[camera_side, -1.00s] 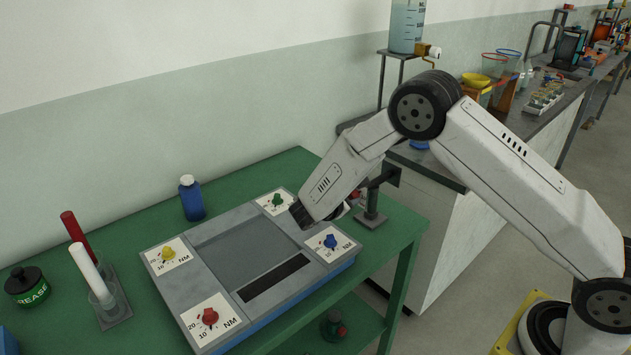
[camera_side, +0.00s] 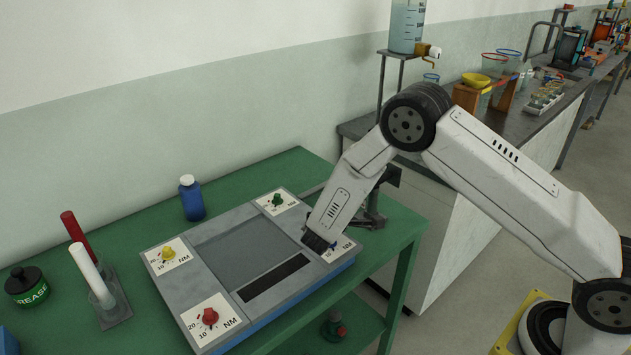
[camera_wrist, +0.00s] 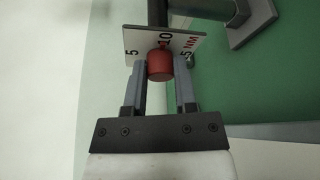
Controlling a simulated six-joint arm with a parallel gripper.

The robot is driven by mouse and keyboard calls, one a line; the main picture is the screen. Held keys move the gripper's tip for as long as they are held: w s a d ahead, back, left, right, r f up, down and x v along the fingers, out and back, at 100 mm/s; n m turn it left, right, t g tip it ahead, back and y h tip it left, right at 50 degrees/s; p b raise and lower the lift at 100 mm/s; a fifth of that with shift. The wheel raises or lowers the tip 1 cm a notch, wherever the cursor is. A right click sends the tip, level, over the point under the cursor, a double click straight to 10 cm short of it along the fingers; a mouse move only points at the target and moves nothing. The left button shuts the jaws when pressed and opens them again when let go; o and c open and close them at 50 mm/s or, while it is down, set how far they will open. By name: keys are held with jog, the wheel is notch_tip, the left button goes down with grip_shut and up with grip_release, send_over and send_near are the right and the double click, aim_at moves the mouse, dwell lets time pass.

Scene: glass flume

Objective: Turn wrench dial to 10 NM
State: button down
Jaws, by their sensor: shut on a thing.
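The wrench dial is a red round knob (camera_wrist: 160,66) in the wrist view. Behind it is a white scale plate (camera_wrist: 141,45) marked 5, 10 and NM; another mark by the right finger is partly hidden. The knob's small red pointer appears to be at or close to 10. My gripper (camera_wrist: 159,62) has one finger on each side of the knob and is shut on it. A black bar (camera_wrist: 157,12) runs behind the plate. In the side view my wrist hides the knob and the fingers.
A grey panel (camera_side: 195,270) on the green table has red (camera_side: 209,317), yellow (camera_side: 168,253) and green (camera_side: 277,199) dials; my wrist hides the fourth dial. A dark stand (camera_side: 372,218) is right of my wrist. A blue bottle (camera_side: 191,198) and tube holder (camera_side: 117,309) stand left.

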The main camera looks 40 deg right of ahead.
dwell(0.3)
jog(key=shift+c, duration=2)
grip_release()
jog(key=shift+v, duration=3.9)
jog(key=shift+f, duration=0.1)
jog(key=shift+s+d, duration=0.1)
